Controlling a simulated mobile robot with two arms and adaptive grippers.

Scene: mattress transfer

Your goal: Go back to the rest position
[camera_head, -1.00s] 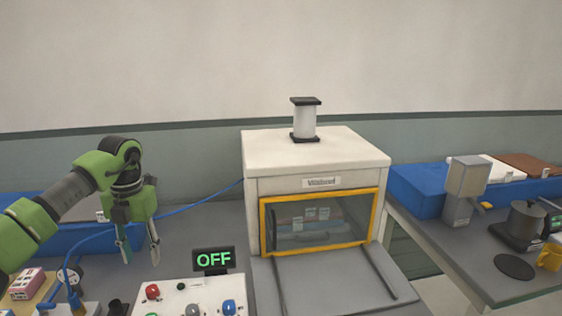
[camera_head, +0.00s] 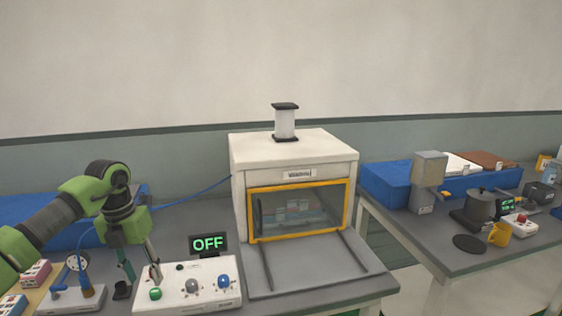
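My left gripper (camera_head: 141,276) hangs fingers-down at the lower left, with its two fingers spread and nothing visible between them. Its fingers overlap the left end of the white control box (camera_head: 200,298) in the picture; I cannot tell whether they touch it. The box carries a green button (camera_head: 155,294) and grey and blue knobs. An OFF display (camera_head: 208,244) stands behind it. My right gripper is out of view.
A white cabinet (camera_head: 295,160) with a yellow-framed window (camera_head: 350,205) stands in the middle, with a grey platform before it. A right-hand table holds a grey dispenser (camera_head: 428,180), a pot (camera_head: 481,205) and a yellow mug (camera_head: 499,235). Blue bins line the back.

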